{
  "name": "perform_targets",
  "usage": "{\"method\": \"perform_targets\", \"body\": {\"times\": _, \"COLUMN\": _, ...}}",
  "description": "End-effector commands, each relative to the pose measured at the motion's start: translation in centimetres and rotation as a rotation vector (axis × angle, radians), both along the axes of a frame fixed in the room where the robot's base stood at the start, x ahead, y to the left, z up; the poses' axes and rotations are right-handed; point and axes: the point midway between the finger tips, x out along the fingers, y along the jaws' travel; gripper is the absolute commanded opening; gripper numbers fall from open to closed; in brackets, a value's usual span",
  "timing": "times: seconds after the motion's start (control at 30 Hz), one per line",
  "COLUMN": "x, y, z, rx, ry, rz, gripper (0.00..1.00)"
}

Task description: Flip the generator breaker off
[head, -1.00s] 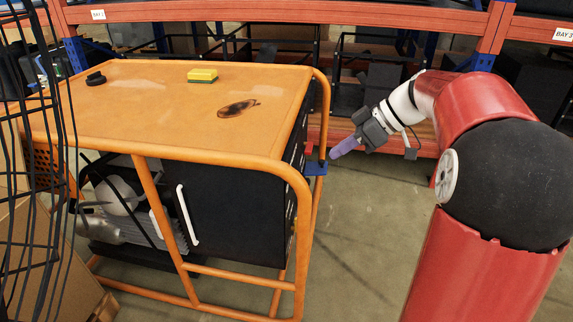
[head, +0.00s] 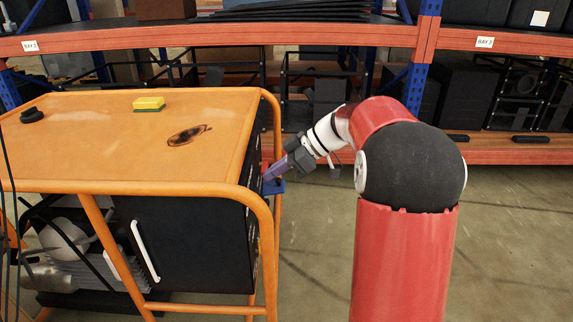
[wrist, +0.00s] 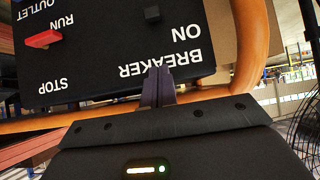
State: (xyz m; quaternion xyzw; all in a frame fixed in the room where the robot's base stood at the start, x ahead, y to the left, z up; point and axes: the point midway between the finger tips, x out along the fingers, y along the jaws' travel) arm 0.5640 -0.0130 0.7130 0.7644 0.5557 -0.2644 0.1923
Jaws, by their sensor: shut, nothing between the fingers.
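The orange-framed generator (head: 110,130) stands at the left in the head view. Its black control panel (wrist: 110,35) shows upside down in the wrist view, lettered BREAKER, ON, RUN, STOP and OUTLET. A small dark knob-like part (wrist: 152,14) sits beside the word ON; I cannot tell whether it is the breaker lever. A red switch (wrist: 43,39) sits between RUN and STOP. My gripper (wrist: 158,75) is shut and empty, its purple fingers pointing at the panel near the BREAKER lettering. In the head view my gripper (head: 272,173) is at the generator's right end, and contact cannot be told.
A yellow sponge (head: 149,104), a black cap (head: 32,115) and a dark oval stain (head: 188,135) are on the generator's top. The orange frame tube (wrist: 255,40) runs close beside the panel. Shelving (head: 200,36) stands behind. The floor at the right is clear.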

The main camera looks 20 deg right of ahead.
Motion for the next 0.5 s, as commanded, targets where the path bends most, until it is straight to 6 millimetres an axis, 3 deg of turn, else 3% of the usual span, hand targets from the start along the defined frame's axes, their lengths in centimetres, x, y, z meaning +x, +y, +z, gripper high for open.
{"method": "perform_targets", "body": {"times": 0.2, "x": 1.0, "y": 3.2, "z": -2.9, "rx": 0.0, "ry": 0.003, "rz": 0.0, "gripper": 0.0}}
{"method": "perform_targets", "body": {"times": 0.5, "x": 0.5, "y": 1.5, "z": -5.9, "rx": -0.001, "ry": 0.001, "rz": -0.002, "gripper": 0.0}}
